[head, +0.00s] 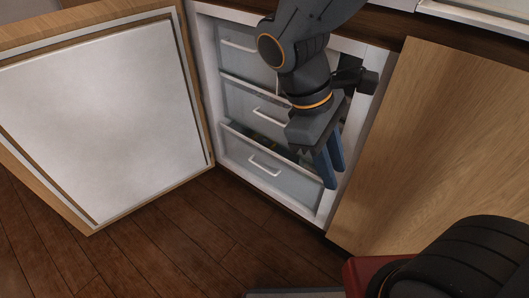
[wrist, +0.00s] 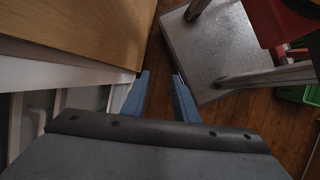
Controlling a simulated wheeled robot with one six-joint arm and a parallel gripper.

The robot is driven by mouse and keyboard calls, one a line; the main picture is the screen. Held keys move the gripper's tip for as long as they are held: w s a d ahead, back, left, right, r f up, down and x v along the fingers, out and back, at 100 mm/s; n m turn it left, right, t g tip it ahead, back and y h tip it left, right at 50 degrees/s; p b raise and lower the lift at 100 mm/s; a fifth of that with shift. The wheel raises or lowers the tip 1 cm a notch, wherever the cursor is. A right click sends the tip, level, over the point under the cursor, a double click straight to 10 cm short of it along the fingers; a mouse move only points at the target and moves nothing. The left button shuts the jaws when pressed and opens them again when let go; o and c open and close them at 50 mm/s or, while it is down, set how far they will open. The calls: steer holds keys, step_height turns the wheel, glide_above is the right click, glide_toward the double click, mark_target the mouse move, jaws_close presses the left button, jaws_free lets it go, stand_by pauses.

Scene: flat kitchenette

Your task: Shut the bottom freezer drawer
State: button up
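The freezer compartment stands open in the head view, with three grey drawers stacked in a white frame. The bottom drawer (head: 262,168) has a white bar handle (head: 265,170). Its front juts out a little, and a dark gap with some contents shows above its top edge. My gripper (head: 329,168) is in front of the drawer's right end, its blue fingers pointing down. I cannot tell whether they touch the drawer. In the wrist view my gripper (wrist: 160,95) has its fingers apart with nothing between them. Pale drawer or frame edges (wrist: 50,105) show at left, partly hidden by my gripper body.
The freezer door (head: 105,115) is swung wide open at left. A wooden cabinet panel (head: 430,150) stands at right, close to my gripper. A green object (wrist: 290,93) shows at the wrist view's right edge.

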steer(key=w+f+n+t+h+b, duration=0.6)
steer(key=w+f+n+h+b, duration=0.2)
steer(key=w+f+n, duration=0.85)
steer(key=w+a+f+n+t+y+b, duration=0.3)
steer(key=a+f+n+t+y+b, duration=0.15)
steer(key=a+f+n, duration=0.5)
steer(key=w+a+f+n+t+y+b, duration=0.35)
steer(key=a+f+n+t, duration=0.3)
steer(key=f+n, duration=0.55)
steer(key=r+b+x, duration=0.1)
steer(key=b+x, duration=0.2)
steer(key=x, duration=0.3)
steer(key=shift+w+n, duration=0.4)
jaws_close()
